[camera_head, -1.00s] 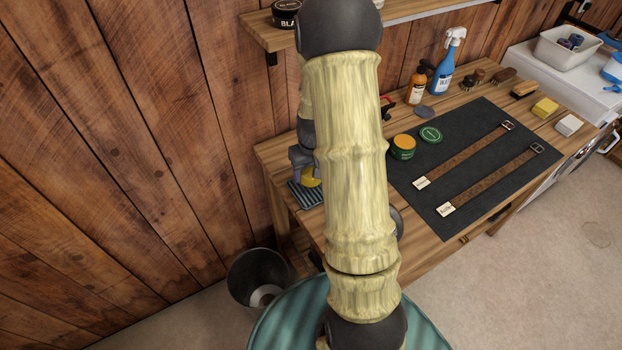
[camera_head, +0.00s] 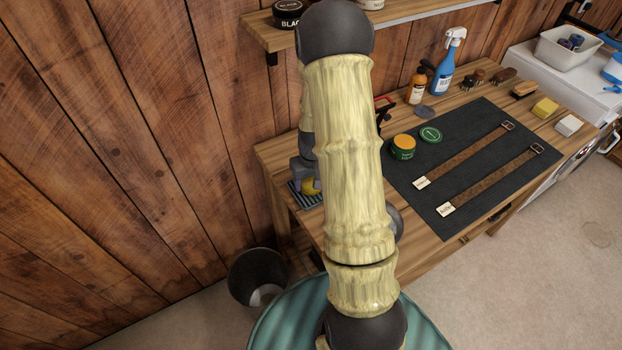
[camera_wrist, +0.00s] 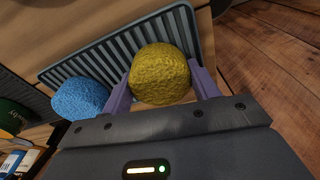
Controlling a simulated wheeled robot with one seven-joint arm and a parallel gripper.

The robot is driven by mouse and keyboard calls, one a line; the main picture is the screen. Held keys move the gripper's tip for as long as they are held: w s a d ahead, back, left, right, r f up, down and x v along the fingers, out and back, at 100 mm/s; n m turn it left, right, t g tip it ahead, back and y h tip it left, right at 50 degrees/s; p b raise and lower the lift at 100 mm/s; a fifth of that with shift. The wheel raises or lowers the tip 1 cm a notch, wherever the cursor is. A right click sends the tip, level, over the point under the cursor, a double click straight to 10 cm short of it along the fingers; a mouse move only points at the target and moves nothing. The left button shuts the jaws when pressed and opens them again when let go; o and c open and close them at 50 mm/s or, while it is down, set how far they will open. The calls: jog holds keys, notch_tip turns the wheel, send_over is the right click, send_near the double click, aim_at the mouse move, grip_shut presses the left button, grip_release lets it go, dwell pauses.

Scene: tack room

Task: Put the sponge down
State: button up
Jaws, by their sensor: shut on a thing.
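A yellow sponge (camera_wrist: 160,73) is between the two purple fingers of my gripper (camera_wrist: 160,90), which is shut on it. In the wrist view the sponge is over the edge of a grey-blue ribbed tray (camera_wrist: 116,47); I cannot tell whether it touches the tray. A blue sponge (camera_wrist: 81,98) is at the tray's near left, beside my left finger. In the head view my arm hides most of this area; a bit of the yellow sponge (camera_head: 309,187) and of the tray (camera_head: 306,200) shows at the bench's left end.
A dark mat (camera_head: 466,150) with two leather straps lies on the bench. A green-labelled open tin (camera_head: 403,147) and its lid (camera_head: 430,135) are on the mat. Spray bottles (camera_head: 442,65) and brushes stand behind. A bin (camera_head: 257,277) stands on the floor left of the bench.

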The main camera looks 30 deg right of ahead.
jog(key=o, duration=0.9)
jog(key=shift+o, duration=0.2)
notch_tip(320, 180, up, 12)
jog(key=s, duration=0.1)
jog(key=shift+s, duration=0.25)
jog(key=shift+a+r, duration=0.1)
jog(key=s+a+r+n+t, duration=0.1)
jog(key=s+a+r, duration=0.2)
jog(key=s+a, duration=0.8)
jog(key=shift+a+r, duration=0.3)
jog(key=shift+a, duration=0.9)
